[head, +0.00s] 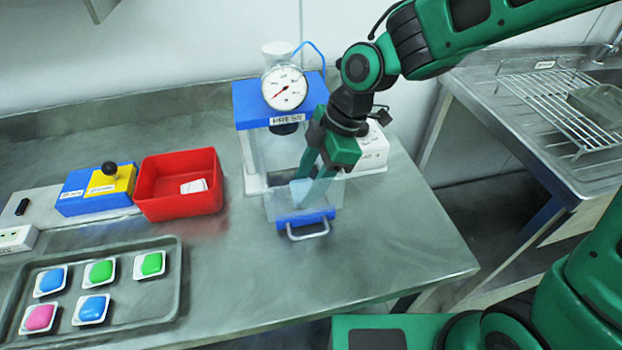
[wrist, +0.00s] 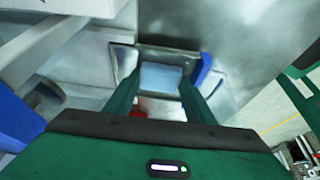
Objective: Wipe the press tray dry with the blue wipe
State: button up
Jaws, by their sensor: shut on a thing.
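The press (head: 250,104) has a blue top, a round dial gauge (head: 285,88) and clear panels. Its tray, with a blue front (head: 306,218) and a metal handle (head: 308,235), is at the front. My gripper (head: 308,192) reaches down into the tray, fingers pointing at its floor. It is shut on the pale blue wipe (head: 299,188), which is partly hidden by the fingers and the clear wall. In the wrist view the wipe (wrist: 160,77) lies between the fingertips, inside the tray rim (wrist: 124,58). Whether it touches the tray floor, or any wetness there, I cannot tell.
A red bin (head: 180,205) holding a white piece stands left of the press, beside a blue and yellow block (head: 98,190). A metal tray (head: 172,285) with several coloured pods lies front left. A white box (head: 370,152) stands behind the gripper. The bench's right front is clear.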

jog(key=shift+s+a, duration=0.2)
jog(key=shift+a, duration=0.5)
jog(key=shift+s+a, duration=0.2)
jog(key=shift+a, duration=0.45)
jog(key=shift+r, duration=0.1)
jog(key=shift+w+d+r, duration=0.25)
jog(key=shift+d+r, duration=0.35)
jog(key=shift+d, duration=0.3)
jog(key=r, duration=0.5)
jog(key=w+r, duration=0.1)
jog(key=r, duration=0.4)
jog(key=w+r, duration=0.1)
jog(key=r, duration=0.5)
jog(key=shift+a, duration=0.25)
jog(key=shift+s, duration=0.1)
